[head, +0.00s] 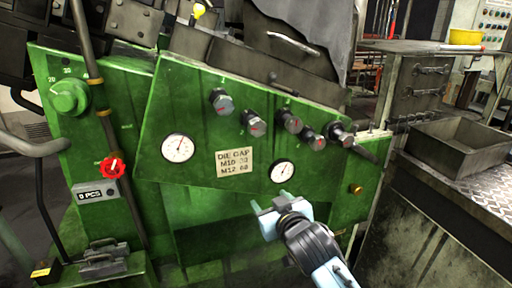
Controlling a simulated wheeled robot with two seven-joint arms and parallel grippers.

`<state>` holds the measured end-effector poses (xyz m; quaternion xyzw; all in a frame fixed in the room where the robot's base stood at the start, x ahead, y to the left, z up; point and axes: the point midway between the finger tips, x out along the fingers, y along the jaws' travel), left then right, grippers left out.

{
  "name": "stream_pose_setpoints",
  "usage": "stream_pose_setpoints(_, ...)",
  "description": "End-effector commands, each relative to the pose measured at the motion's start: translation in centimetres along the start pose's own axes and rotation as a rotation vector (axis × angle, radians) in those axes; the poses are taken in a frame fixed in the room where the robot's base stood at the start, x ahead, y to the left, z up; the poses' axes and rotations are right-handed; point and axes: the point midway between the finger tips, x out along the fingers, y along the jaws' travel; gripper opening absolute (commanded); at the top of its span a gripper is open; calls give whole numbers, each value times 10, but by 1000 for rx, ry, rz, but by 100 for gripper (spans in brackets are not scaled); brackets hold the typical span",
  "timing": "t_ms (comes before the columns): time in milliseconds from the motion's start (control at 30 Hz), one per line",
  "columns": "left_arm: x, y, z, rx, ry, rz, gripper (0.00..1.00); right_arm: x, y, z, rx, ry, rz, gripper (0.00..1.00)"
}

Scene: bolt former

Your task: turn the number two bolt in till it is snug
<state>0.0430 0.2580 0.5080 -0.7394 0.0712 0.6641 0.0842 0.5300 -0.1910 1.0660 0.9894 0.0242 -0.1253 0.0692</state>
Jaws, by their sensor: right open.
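My right gripper (272,204) is open and empty, in front of the lower panel, below the right gauge and the bolts. My left gripper is not in view.
Two white gauges (178,148) (282,171) flank a DIE GAP plate (234,162). A metal tray (458,146) stands at right. A grey cloth (305,30) hangs above.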

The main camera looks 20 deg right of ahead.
Motion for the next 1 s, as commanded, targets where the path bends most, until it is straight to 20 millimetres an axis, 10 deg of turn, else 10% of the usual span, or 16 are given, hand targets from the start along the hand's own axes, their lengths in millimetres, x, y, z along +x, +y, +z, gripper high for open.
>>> stream_pose_setpoints(100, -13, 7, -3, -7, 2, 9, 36, -36, 7, -87, 29, 141, 14, 62)
stream_pose_setpoints(233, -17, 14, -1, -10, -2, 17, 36, -62, 12, -130, 50, 223, 22, 62)
stream_pose_setpoints(467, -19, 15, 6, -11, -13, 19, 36, -61, 14, -148, 60, 254, 26, 62)
stream_pose_setpoints(1000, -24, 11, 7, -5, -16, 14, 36, 32, 17, -172, 60, 252, 25, 62)
